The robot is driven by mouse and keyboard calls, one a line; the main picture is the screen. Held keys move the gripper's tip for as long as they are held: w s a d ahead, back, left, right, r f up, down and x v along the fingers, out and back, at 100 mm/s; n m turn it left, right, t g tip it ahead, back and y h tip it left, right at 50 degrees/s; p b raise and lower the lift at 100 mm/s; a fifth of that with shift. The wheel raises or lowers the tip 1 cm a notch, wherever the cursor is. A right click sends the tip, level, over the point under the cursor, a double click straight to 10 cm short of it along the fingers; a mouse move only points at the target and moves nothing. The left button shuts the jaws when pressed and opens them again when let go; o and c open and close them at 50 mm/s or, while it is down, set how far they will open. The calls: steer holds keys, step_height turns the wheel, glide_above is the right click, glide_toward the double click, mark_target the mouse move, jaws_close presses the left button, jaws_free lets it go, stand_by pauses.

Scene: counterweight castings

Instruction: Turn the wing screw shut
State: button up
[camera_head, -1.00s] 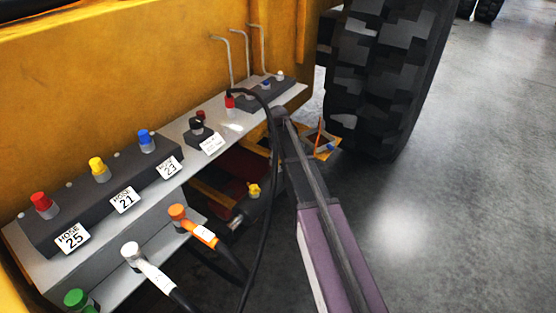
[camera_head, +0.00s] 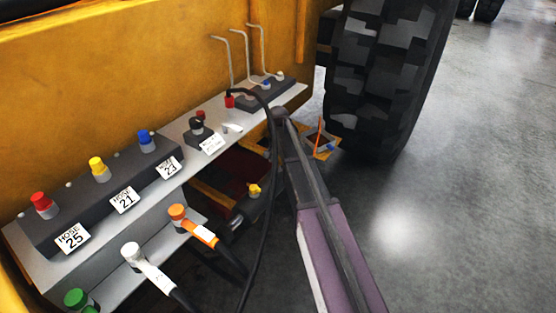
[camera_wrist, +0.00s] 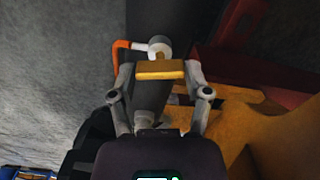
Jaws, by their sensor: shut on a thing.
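In the wrist view, the wing screw (camera_wrist: 160,70) shows as a gold-yellow bar lying across between the two fingertips of my gripper (camera_wrist: 159,74). My gripper is shut on the bar, with one grey finger at each end. A pale grey round part (camera_wrist: 160,47) sits just beyond the bar, in front of a dark pipe. I cannot tell the screw's thread or how far it is turned. In the head view my arm reaches down beside the machine, and I cannot make out the fingers there.
Red metal (camera_wrist: 233,58) and yellow metal (camera_wrist: 278,130) lie to the right. In the head view, a black hose (camera_head: 270,190) hangs beside my arm, near a grey shelf (camera_head: 185,130) and a large tyre (camera_head: 385,75).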

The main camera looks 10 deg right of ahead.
steer(key=shift+s+m, duration=0.1)
steer(key=shift+m, duration=1.2)
steer(key=o, duration=1.2)
steer(key=shift+c, duration=0.2)
steer(key=shift+n, duration=0.5)
